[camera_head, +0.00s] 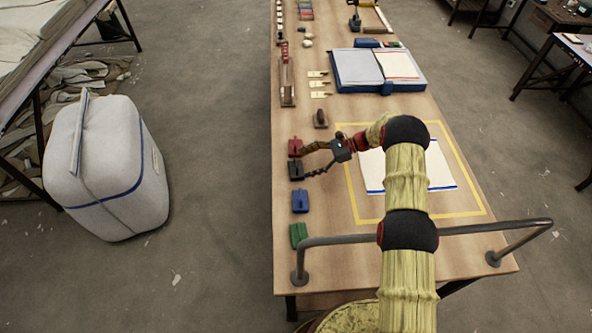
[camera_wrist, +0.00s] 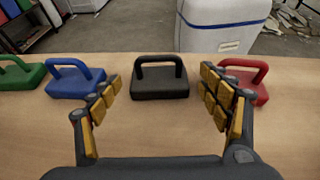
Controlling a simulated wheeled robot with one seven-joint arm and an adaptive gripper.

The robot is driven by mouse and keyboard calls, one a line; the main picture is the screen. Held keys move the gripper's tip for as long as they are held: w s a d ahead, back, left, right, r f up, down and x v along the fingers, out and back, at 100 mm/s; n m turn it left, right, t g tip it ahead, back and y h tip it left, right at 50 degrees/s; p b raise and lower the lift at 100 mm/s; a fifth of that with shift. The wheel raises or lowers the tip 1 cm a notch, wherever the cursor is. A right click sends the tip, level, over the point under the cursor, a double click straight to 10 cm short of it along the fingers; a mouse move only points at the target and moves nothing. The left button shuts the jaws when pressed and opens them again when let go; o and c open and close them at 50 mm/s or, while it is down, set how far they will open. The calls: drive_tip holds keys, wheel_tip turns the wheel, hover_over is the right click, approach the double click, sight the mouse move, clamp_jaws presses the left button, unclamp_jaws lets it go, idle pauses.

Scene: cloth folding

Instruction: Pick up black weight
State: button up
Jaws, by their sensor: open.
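The black weight (camera_wrist: 160,83) is a dark block with a loop handle on top. It stands on the table in the wrist view, centred beyond and between my open fingers. My gripper (camera_wrist: 163,92) is open and empty, with yellow pads on its fingers. In the head view the black weight (camera_head: 296,171) sits at the table's left edge. My gripper (camera_head: 315,158) reaches toward it from the right, with one finger near the red weight and one near the black weight. I cannot tell whether a finger touches either.
A red weight (camera_wrist: 244,80) stands right of the black one in the wrist view, partly behind my finger. A blue weight (camera_wrist: 75,80) and a green weight (camera_wrist: 20,75) stand left. A white cloth (camera_head: 372,172) lies inside a yellow outline. A metal rail (camera_head: 480,229) crosses the near table end.

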drive_tip(key=x, duration=0.4)
drive_tip(key=shift+s+a, duration=0.1)
drive_tip(key=shift+a, duration=0.3)
drive_tip(key=shift+c, duration=0.4)
drive_tip(key=c, duration=1.8)
